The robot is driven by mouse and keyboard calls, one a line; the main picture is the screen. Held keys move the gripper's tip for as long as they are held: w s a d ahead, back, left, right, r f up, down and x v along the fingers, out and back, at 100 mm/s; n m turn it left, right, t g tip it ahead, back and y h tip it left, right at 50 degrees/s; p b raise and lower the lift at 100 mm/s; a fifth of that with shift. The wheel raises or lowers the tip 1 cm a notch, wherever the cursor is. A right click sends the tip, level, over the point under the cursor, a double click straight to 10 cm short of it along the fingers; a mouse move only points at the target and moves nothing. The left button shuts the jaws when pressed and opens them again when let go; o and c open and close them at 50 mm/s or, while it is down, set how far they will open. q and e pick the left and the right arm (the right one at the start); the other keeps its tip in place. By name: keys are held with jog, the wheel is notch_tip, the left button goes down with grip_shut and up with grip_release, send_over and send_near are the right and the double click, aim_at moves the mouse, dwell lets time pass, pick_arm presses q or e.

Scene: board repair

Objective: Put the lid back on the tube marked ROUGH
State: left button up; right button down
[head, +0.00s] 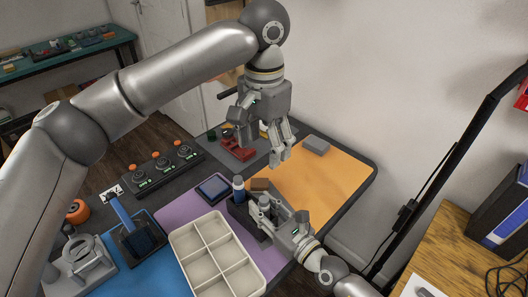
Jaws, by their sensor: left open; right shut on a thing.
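My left gripper (262,138) hangs open and points down above the back edge of the orange mat (325,185). My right gripper (264,208) reaches in from the lower right. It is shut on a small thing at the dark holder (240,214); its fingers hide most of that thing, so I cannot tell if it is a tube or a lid. A blue tube with a pale top (238,187) stands upright at the holder's left end, just left of the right gripper. No ROUGH marking or loose lid can be made out.
A white compartment tray (205,252) lies in front. A brown block (260,184) is behind the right gripper. A grey box (316,145) and red tool (238,149) lie at the back. A blue brush (130,226) stands left. The orange mat is mostly clear.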

jog(key=shift+f, duration=0.1)
jog(key=c, duration=1)
grip_release()
jog(key=shift+c, duration=0.2)
jog(key=v, duration=1.2)
